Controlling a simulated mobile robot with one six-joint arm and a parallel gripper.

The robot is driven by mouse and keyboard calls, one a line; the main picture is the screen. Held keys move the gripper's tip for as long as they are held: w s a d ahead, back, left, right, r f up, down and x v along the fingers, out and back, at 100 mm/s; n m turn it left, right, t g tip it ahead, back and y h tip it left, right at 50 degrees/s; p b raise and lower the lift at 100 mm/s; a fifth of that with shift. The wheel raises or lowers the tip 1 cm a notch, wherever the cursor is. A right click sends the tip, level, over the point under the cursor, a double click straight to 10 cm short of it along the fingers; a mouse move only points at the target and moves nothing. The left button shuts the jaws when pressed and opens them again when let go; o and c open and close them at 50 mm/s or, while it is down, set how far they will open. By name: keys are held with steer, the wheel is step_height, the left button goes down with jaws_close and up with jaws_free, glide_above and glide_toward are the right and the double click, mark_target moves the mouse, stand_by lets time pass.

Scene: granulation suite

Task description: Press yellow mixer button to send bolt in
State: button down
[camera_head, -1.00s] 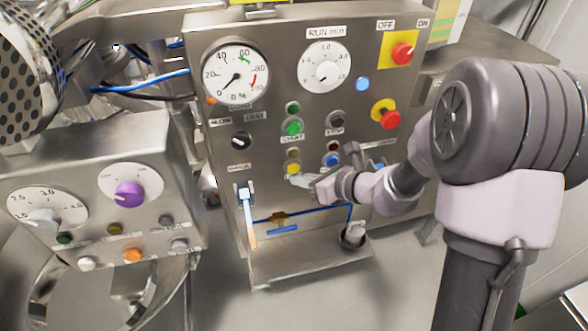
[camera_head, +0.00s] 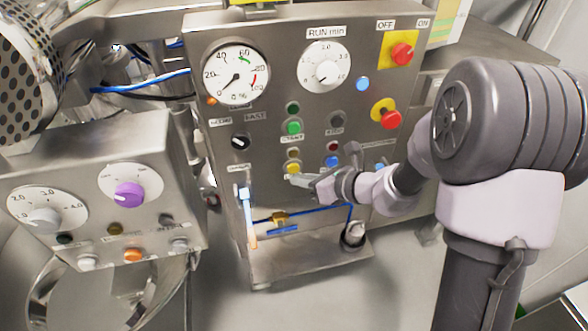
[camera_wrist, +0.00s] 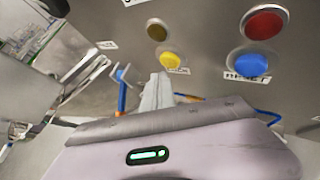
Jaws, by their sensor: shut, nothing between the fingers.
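The yellow button (camera_head: 293,169) is on the lower part of the upright steel panel, under a dull amber lamp (camera_head: 293,153). In the wrist view the yellow button (camera_wrist: 170,60) shows just beyond my fingertips, with the darker amber lamp (camera_wrist: 157,29) above it. My gripper (camera_head: 288,178) is shut and empty, its tips just below the yellow button in the head view; it also shows in the wrist view (camera_wrist: 160,80). I cannot tell whether the tips touch the button. No bolt can be made out.
A blue button (camera_head: 332,161) and red lamp (camera_head: 333,147) are right of the yellow one. A green button (camera_head: 293,127) is above. A red emergency button (camera_head: 390,118) is farther right. A smaller control box (camera_head: 90,170) stands left.

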steer(key=shift+w, duration=0.15)
steer(key=shift+w+a, duration=0.15)
steer(key=shift+w, duration=0.1)
steer(key=shift+w+a, duration=0.1)
steer(key=shift+w, duration=0.3)
stand_by(0.7)
steer(key=shift+s, duration=0.15)
steer(key=shift+s+d, duration=0.25)
steer(key=shift+s, duration=0.45)
steer(key=s, duration=0.2)
steer(key=s+d+b, duration=0.1)
steer(key=s, duration=0.1)
steer(key=shift+s+d, duration=0.2)
steer(key=shift+s, duration=0.2)
stand_by(1.8)
